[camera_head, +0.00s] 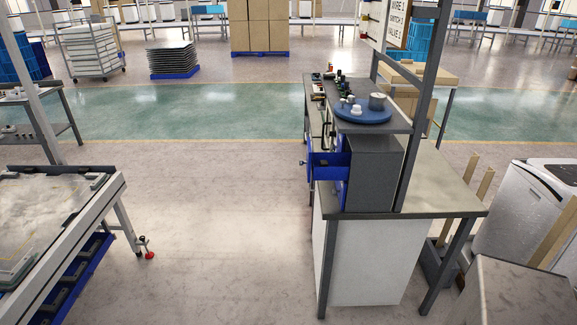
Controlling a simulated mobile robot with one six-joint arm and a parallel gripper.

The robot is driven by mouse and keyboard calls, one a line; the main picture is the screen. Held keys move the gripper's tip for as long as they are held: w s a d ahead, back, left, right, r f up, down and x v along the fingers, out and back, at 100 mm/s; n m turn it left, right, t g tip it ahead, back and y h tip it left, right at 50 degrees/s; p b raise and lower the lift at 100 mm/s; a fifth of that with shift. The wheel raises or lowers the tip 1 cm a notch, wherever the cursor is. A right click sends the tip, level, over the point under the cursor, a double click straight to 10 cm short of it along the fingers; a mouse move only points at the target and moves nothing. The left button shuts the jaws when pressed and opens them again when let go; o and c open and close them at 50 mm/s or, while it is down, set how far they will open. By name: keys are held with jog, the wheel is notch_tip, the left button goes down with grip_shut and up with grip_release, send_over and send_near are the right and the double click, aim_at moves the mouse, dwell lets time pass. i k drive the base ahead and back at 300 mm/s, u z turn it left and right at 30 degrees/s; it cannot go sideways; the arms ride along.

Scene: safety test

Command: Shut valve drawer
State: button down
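A blue drawer (328,159) sticks out to the left from a dark grey cabinet (374,180). It is pulled open, with a small knob on its outer left end. The cabinet stands on a workbench (447,190) right of centre. I cannot read a label on the drawer, and its contents are not clear from here. Other blue drawer fronts show edge-on beside it. My gripper is not in view.
A dark post (414,125) rises beside the cabinet, below a sign (388,22). A white-framed table (75,230) stands at the left. The floor between (220,220) is clear.

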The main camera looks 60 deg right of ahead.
aim_at(338, 168)
jog(key=z, duration=0.1)
jog(key=i, duration=0.95)
jog(key=u, duration=0.05)
